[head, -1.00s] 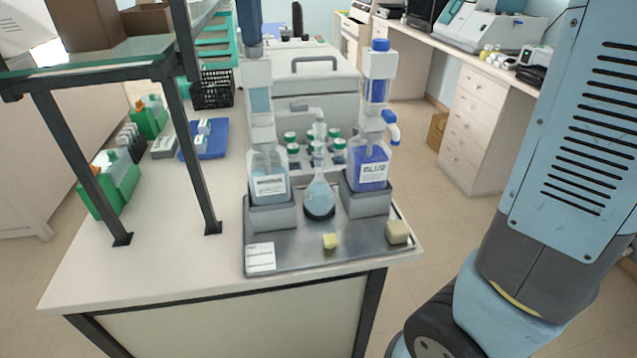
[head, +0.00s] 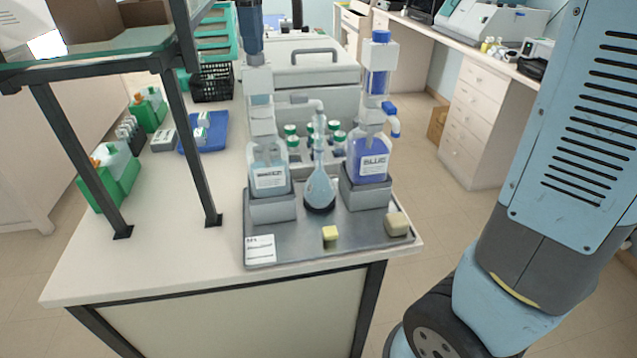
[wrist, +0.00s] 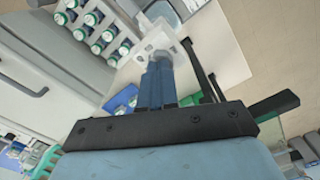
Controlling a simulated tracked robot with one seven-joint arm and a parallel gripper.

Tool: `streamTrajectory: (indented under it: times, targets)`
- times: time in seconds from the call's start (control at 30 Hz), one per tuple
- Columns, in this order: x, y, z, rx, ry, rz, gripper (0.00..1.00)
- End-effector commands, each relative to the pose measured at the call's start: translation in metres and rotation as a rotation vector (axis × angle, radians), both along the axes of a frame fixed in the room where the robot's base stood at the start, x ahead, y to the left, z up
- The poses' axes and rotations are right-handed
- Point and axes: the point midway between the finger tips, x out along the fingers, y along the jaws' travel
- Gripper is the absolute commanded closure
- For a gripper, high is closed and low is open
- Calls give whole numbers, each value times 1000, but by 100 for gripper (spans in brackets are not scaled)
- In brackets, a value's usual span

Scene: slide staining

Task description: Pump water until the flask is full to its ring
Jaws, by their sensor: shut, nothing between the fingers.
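The clear bottle (head: 268,160) of pale liquid stands at the left of the steel tray (head: 290,238). Its pump head (head: 258,82) is on top. My gripper (head: 251,52) is shut right above that pump head, seemingly touching it, with its fingers pointing down. In the wrist view the shut fingers (wrist: 158,68) meet the white pump head (wrist: 160,40). The round-bottomed flask (head: 320,188) stands under the spout (head: 314,106) and holds pale blue liquid in its bulb. The ring and exact liquid level are too small to tell.
A bottle labelled BLUE (head: 370,160) with its own pump stands right of the flask. Two yellowish blocks (head: 330,233) (head: 397,224) and a white card (head: 260,248) lie at the tray's front. A shelf leg (head: 190,140) stands at the left. Green-capped bottles (head: 313,134) are behind.

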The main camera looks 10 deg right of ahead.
Motion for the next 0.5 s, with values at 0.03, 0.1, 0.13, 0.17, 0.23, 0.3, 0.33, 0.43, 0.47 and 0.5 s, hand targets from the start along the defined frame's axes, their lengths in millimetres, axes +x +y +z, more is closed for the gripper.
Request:
streamTrajectory:
  times: [0.03, 0.1, 0.13, 0.17, 0.23, 0.3, 0.33, 0.43, 0.47, 0.5]
  targets:
    - [0, 0, -3, -2, 3, 0, 100]
    - [0, 0, -4, -2, 3, 0, 100]
    - [0, 0, -5, -2, 3, 0, 100]
    - [0, 0, -6, -2, 3, 0, 100]
    - [0, 0, -8, -2, 3, 0, 100]
    - [0, 0, -10, -2, 3, 0, 100]
    - [0, 0, -11, -2, 3, 0, 100]
    - [0, 0, -14, -2, 3, 0, 100]
    - [0, 0, -15, -2, 3, 0, 100]
    - [0, 0, -15, -2, 3, 0, 100]
